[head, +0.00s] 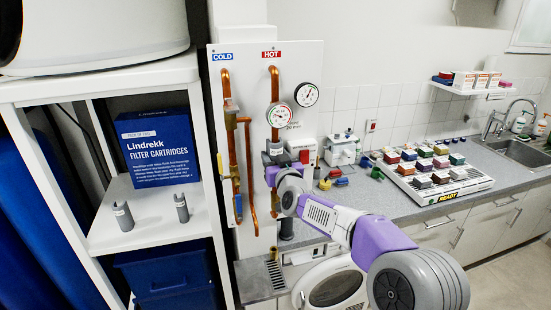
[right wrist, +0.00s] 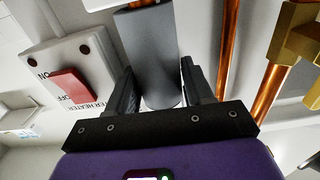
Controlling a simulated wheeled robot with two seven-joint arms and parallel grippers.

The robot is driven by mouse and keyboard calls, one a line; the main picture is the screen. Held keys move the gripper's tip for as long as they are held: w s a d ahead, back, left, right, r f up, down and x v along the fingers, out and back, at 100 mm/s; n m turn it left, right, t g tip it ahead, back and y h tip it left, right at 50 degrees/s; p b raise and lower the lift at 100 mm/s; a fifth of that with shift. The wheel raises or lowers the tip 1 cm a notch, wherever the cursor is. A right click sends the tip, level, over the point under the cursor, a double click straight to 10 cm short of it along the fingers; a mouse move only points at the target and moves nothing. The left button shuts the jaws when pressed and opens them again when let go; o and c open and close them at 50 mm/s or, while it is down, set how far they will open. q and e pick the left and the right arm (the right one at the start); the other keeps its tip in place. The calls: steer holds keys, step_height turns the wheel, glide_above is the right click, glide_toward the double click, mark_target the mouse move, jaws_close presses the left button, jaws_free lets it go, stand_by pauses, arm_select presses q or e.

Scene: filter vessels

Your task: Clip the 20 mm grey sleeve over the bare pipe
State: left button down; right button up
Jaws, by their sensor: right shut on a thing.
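A grey sleeve (right wrist: 148,55) sits between the fingers of my right gripper (right wrist: 158,88), which is shut on it. In the head view my right gripper (head: 273,157) is at the pipe board, by the hot copper pipe (head: 275,84). A "20 mm" mark (head: 293,125) is beside that pipe. Two other grey sleeves stand on the white shelf, one at the left (head: 123,216) and one at the right (head: 181,207). My left gripper is not in view.
Gauges (head: 279,115) sit on the board. A heater switch box (right wrist: 75,75) is left of the sleeve in the wrist view, and a brass fitting (right wrist: 298,35) is at right. A cold pipe (head: 231,150) runs left of the gripper. A tray of coloured blocks (head: 440,192) is on the counter.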

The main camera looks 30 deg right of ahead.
steer(key=shift+w+f+b, duration=0.1)
steer(key=shift+f+b, duration=0.1)
steer(key=shift+b, duration=0.1)
stand_by(0.9)
steer(key=o, duration=1.1)
steer(key=v, duration=0.7)
steer(key=shift+s+a+b, duration=0.15)
steer(key=shift+s+b, duration=0.15)
